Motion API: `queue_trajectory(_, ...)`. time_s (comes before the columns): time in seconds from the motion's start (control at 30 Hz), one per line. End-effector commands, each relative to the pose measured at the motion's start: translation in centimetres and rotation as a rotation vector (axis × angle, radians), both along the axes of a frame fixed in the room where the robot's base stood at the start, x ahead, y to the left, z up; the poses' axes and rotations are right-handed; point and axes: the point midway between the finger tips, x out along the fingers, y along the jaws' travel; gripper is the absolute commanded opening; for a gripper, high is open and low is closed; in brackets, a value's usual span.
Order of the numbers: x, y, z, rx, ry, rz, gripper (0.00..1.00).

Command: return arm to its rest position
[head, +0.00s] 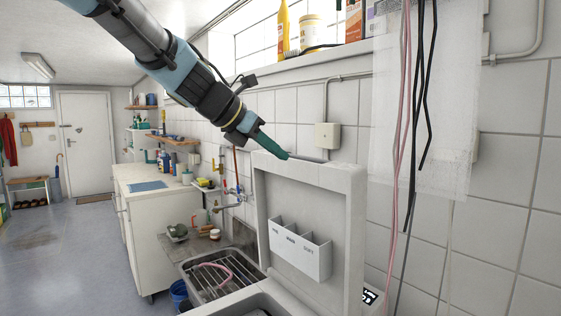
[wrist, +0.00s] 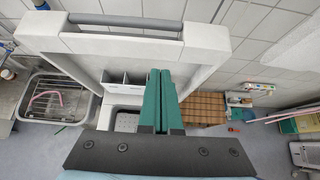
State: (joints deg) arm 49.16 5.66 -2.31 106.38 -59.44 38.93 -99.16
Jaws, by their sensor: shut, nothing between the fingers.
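My gripper (head: 284,154) reaches in from the top left of the head view and points down to the right. Its green fingers are together, and nothing shows between them in the wrist view (wrist: 160,74). The fingertips are close to the top edge of the raised grey-white lid (head: 352,190) of an open machine or box. I cannot tell whether they touch it. In the wrist view the lid frame (wrist: 85,42) stands behind and around the fingers. The fingers hide part of the opening below.
A white three-part holder (head: 300,249) is on the lid's inner face. A sink with a wire rack (head: 215,275) is to the left. Pink and black cables (head: 410,120) hang at the right. A window sill (head: 330,52) with bottles is above. Open floor (head: 70,255) lies at the left.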

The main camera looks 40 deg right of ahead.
Motion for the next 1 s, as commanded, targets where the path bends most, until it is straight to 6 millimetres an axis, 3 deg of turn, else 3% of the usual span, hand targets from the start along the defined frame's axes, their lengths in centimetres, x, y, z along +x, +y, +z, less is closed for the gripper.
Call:
queue_trajectory(0.33, 0.2, 1.7, 5.4, -0.004, -0.004, 0.002, 0.00)
queue_trajectory(0.6, 0.2, 2.3, 7.0, -0.001, -0.001, 0.001, 0.00)
queue_trajectory(0.83, 0.7, 2.7, 6.4, 0.012, -0.022, 0.000, 0.00)
queue_trajectory(0.93, 2.7, 4.5, 4.1, 0.058, -0.100, -0.009, 0.00)
queue_trajectory(1.0, 4.7, 6.7, 1.5, 0.116, -0.191, -0.032, 0.00)
